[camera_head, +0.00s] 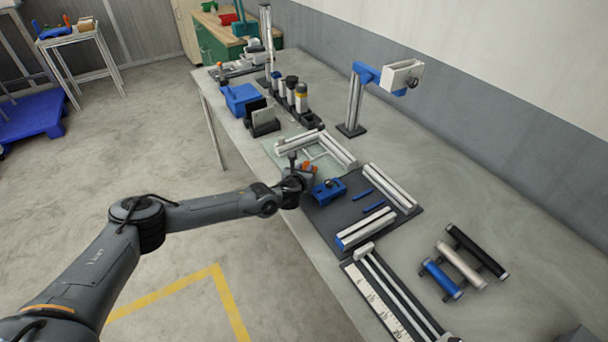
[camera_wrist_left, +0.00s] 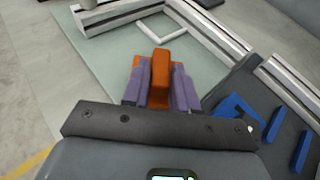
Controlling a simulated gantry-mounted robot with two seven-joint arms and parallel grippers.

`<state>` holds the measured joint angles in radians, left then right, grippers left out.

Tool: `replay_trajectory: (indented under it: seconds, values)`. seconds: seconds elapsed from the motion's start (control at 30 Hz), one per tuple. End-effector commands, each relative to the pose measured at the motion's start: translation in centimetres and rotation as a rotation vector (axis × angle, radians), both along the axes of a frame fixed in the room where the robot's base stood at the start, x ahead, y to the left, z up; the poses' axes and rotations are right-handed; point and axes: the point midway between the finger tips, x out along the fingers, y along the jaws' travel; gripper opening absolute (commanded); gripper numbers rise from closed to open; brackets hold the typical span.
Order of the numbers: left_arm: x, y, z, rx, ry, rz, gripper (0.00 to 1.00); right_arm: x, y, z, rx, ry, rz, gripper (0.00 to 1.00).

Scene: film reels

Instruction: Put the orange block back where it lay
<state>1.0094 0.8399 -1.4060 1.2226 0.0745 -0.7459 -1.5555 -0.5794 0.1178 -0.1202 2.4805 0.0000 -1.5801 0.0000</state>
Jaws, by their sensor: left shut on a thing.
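My left gripper (camera_head: 303,173) is over the near edge of the work area, and it also shows in the left wrist view (camera_wrist_left: 161,88). Its purple fingers are shut on the orange block (camera_wrist_left: 160,70), which stands up between them. Only a small orange part shows in the head view. The block appears over the near side of the pale green glass-like mat (camera_wrist_left: 115,60), close to the dark mat (camera_head: 350,208). I cannot tell whether the block touches the surface. My right gripper is in neither view.
A grey L-shaped rail frame (camera_head: 338,150) lies behind the gripper. A blue part (camera_head: 328,190) and two blue bars (camera_head: 373,208) lie on the dark mat to the right. A ruler rail (camera_head: 375,300) and several rollers (camera_head: 460,262) lie nearer. Free table lies at the right.

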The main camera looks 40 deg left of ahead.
Motion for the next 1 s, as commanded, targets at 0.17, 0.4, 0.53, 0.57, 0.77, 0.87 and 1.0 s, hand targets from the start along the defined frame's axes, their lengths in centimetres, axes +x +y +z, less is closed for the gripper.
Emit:
replay_trajectory:
  seconds: [0.17,0.4,0.53,0.57,0.77,0.87,1.0]
  values:
    - [0.0,0.0,-1.6,0.0,-0.001,0.0,0.0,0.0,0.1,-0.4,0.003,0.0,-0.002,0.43]
    - [0.1,0.0,-1.6,-0.001,-0.003,0.001,0.0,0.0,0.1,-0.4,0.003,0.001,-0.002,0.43]
    - [0.1,0.0,-2.0,-0.001,-0.003,0.0,0.0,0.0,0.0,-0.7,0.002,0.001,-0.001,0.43]
    - [0.0,0.0,-2.0,-0.001,0.0,0.0,0.29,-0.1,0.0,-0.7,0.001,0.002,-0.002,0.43]
    - [0.0,0.0,-1.9,-0.001,-0.001,-0.001,0.53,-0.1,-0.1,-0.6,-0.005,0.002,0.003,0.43]
    - [0.0,0.0,-1.9,-0.001,-0.001,-0.001,0.53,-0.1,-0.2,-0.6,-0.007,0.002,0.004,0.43]
    - [0.0,0.0,-1.9,-0.001,-0.001,-0.001,0.53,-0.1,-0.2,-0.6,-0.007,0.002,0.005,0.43]
